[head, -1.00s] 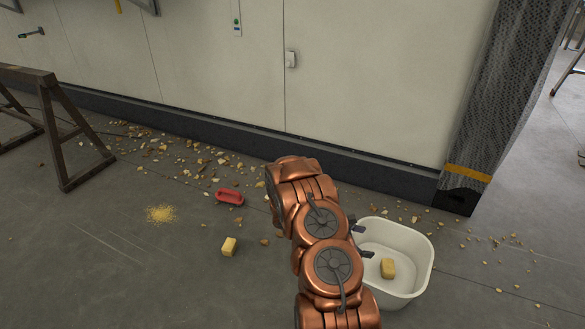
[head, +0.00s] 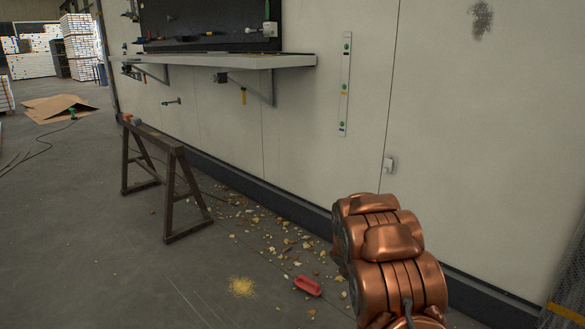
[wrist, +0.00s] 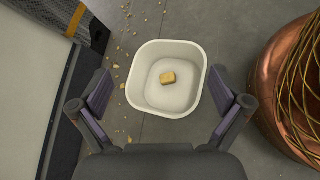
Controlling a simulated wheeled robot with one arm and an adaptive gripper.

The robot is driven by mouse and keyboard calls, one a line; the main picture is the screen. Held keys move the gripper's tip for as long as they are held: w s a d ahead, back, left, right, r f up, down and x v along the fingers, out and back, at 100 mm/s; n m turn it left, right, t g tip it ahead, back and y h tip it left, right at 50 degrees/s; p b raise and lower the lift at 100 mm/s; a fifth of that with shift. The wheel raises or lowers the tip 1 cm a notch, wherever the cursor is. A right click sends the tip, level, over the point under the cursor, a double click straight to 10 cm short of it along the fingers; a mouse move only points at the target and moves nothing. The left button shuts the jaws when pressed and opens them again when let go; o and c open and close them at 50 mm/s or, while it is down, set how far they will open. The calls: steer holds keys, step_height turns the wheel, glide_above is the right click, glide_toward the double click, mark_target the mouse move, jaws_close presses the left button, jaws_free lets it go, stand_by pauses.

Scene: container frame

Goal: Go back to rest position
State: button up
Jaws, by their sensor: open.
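My gripper (wrist: 165,107) shows in the wrist view with its two purple-padded fingers spread wide and nothing between them. It points down above a white tub (wrist: 140,98) on the floor, clear of it. A yellow block (wrist: 168,77) lies inside the tub on its bottom. In the head view my copper arm hides the gripper, and the tub is out of frame.
A wooden sawhorse (head: 172,150) stands at left by the wall. A red tray-like object (head: 307,286), yellow powder (head: 242,287) and scattered chips lie on the floor. A shelf (head: 228,61) juts from the wall. The floor at left is mostly open.

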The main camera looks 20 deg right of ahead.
steer(key=s+a+r+m+t+y+p, duration=0.1)
steer(key=s+a+r+m+y+p, duration=0.1)
steer(key=a+r+p, duration=0.8)
steer(key=s+a+r+m+t+y+p, duration=0.1)
steer(key=s+a+r+m+p, duration=0.35)
steer(key=r, duration=1.05)
steer(key=s+a+r+t+y+p, duration=0.2)
steer(key=s+a+r+p, duration=0.1)
steer(key=a+r+p, duration=0.4)
steer(key=s+a+r+n+t+y+p, duration=0.1)
steer(key=s+a+r+t+y+p, duration=0.1)
steer(key=a+r+p, duration=0.5)
steer(key=s+a+r+y, duration=0.1)
steer(key=s+a+r, duration=0.1)
steer(key=a+r, duration=0.4)
steer(key=shift+a+r, duration=0.15)
steer(key=shift+a, duration=1.1)
